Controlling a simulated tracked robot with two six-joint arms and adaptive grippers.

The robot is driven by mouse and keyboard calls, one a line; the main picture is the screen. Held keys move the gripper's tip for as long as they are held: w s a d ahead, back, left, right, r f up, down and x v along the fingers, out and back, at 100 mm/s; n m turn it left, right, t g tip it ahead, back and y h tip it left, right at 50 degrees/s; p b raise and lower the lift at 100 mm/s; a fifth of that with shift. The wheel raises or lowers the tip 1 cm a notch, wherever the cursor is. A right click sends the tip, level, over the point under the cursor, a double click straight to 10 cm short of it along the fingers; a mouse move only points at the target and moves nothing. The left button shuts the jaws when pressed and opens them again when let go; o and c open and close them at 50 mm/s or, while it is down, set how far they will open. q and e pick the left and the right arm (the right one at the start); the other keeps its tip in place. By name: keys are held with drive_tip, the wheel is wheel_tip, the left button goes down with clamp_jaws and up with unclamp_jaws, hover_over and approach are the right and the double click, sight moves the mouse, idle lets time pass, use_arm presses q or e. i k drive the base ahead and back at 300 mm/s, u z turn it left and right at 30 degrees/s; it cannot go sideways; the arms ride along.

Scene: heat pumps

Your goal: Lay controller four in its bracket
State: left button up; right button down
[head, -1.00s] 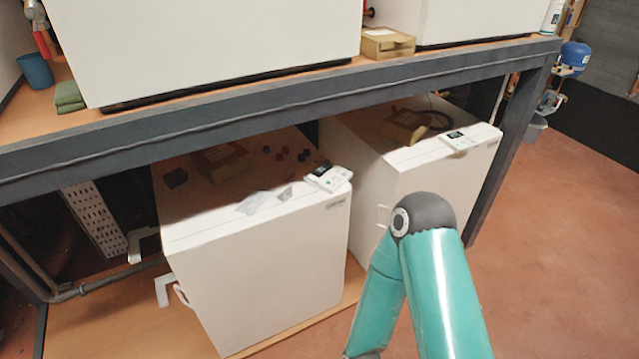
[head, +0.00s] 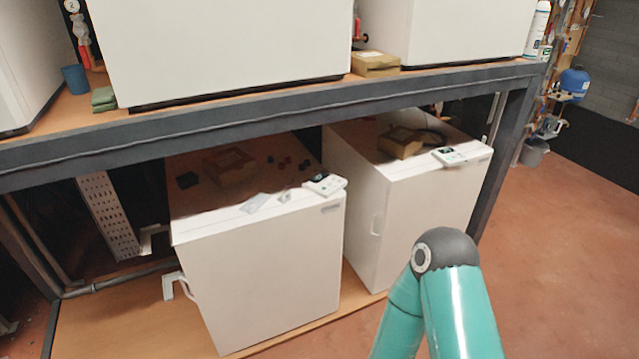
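Two white controllers with small dark screens are in the head view. One controller (head: 325,184) lies on the front right corner of the left lower white unit (head: 262,279). The other controller (head: 452,157) lies on the front top edge of the right lower white unit (head: 412,205). I cannot read a number on either, so I cannot tell which is controller four. A small clear or grey piece (head: 254,203) lies left of the first controller; I cannot tell whether it is a bracket. Neither gripper is in view; only my teal right-side arm link shows at lower right.
A dark steel rack beam (head: 300,107) runs above the lower units. Cardboard boxes (head: 228,168) and (head: 400,142) and small dark parts lie on their tops. Larger white units stand on the upper shelf. A blue cup (head: 75,79) stands at upper left. The red floor at right is clear.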

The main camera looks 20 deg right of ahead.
sight(314, 184)
drive_tip(key=z, duration=0.1)
drive_tip(key=i, duration=0.95)
drive_tip(key=u, duration=0.05)
